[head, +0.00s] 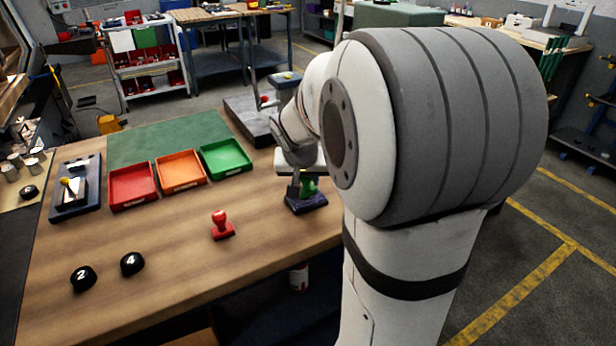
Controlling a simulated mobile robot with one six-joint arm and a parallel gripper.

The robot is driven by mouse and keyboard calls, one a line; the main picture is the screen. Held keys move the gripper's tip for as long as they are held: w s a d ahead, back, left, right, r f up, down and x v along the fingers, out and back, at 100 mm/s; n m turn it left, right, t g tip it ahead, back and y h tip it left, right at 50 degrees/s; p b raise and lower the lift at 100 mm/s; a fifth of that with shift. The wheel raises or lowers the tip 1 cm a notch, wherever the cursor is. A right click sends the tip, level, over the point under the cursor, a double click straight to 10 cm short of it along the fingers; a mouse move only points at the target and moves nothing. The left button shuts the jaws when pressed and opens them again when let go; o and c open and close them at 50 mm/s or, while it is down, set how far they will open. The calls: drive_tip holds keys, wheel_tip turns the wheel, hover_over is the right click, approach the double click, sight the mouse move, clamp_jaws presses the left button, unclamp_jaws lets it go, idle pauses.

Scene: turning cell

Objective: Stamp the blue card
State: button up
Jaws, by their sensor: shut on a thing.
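My gripper (302,184) is near the right part of the wooden bench, pointing down and partly hidden behind my own arm. It is shut on a green stamp (309,186), of which only a small part shows. Directly below is a dark blue block or pad (306,204); I cannot tell whether the stamp touches it. A red stamp (222,228) stands upright on the bench, left of my gripper. I cannot make out a blue card; the arm hides part of the bench.
Red (133,203), orange (181,186) and green (226,171) trays stand in a row by a green mat (170,138). A dark fixture (59,206) is at left. Black domes marked 2 (83,278) and 4 (132,263) sit in front. Bare wood lies between.

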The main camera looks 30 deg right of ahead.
drive_tip(key=shift+s+f+b, duration=0.1)
drive_tip(key=shift+f+b, duration=0.55)
drive_tip(key=shift+b, duration=0.1)
idle(1.7)
drive_tip(key=shift+r+p, duration=2.3)
drive_tip(key=shift+r, duration=1.4)
drive_tip(key=shift+f, duration=0.1)
